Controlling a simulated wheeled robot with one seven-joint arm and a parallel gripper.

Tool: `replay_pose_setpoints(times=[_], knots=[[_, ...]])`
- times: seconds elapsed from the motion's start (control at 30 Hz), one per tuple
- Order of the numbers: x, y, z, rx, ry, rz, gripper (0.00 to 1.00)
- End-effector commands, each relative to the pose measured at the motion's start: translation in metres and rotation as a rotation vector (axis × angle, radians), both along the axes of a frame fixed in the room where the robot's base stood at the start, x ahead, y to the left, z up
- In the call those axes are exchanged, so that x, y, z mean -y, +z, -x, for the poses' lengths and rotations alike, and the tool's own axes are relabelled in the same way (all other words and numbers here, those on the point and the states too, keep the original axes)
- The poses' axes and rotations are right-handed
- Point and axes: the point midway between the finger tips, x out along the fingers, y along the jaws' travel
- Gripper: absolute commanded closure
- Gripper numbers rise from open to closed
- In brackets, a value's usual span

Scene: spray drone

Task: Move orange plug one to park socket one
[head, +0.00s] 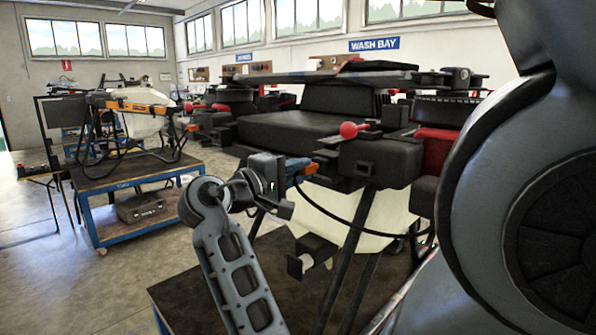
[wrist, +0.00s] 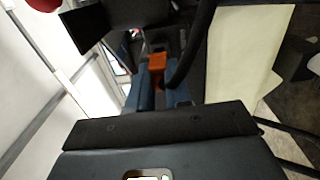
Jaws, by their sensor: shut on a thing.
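The orange plug (head: 308,170) is in front of the black body of the near drone (head: 365,158) in the head view. My gripper (head: 297,168) is shut on it. In the wrist view the orange plug (wrist: 157,62) sits between the blue fingertips of my gripper (wrist: 160,85). A dark cable (head: 345,218) hangs in a curve below the drone body. In the wrist view a thick dark cable (wrist: 192,50) passes right beside the plug. Whether the plug is seated in a socket or free of it I cannot tell. I cannot make out which part is park socket one.
A red ball knob (head: 349,130) stands on the drone just above the plug. A pale tank (head: 345,215) and dark legs are below. A second drone (head: 135,104) stands on a blue-framed cart (head: 150,174) at the left. Open floor lies at the lower left.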

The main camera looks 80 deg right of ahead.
Motion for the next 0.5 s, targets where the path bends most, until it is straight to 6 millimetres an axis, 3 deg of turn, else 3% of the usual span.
replay_pose_setpoints(times=[0.5], knots=[[0.0089,0.0002,0.0074,0.000,0.000,0.000,1.00]])
